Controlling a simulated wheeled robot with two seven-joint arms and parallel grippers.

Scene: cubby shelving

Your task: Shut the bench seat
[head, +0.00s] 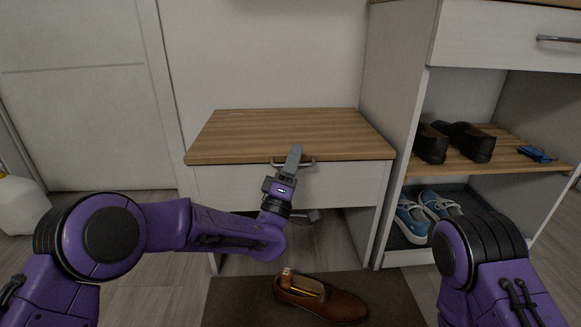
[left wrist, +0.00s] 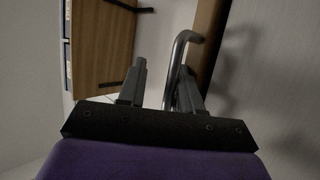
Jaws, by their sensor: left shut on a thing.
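The bench (head: 290,128) stands against the wall in the middle of the head view. Its wooden seat top looks level above a white front panel (head: 345,182). A metal handle (head: 308,163) sits near the top edge of that panel. My left gripper (head: 293,157) is at the handle, its fingers partly covering it. In the left wrist view, the handle bar (left wrist: 176,62) passes between the fingers of my left gripper (left wrist: 160,88), which is shut on it. Whether a gap lies under the seat top is hard to tell. My right gripper is out of view.
A brown shoe (head: 318,297) lies on a dark mat (head: 230,300) in front of the bench. A shelf unit (head: 398,110) on the right holds dark shoes (head: 470,142) and blue shoes (head: 412,222). A white container (head: 20,205) stands far left.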

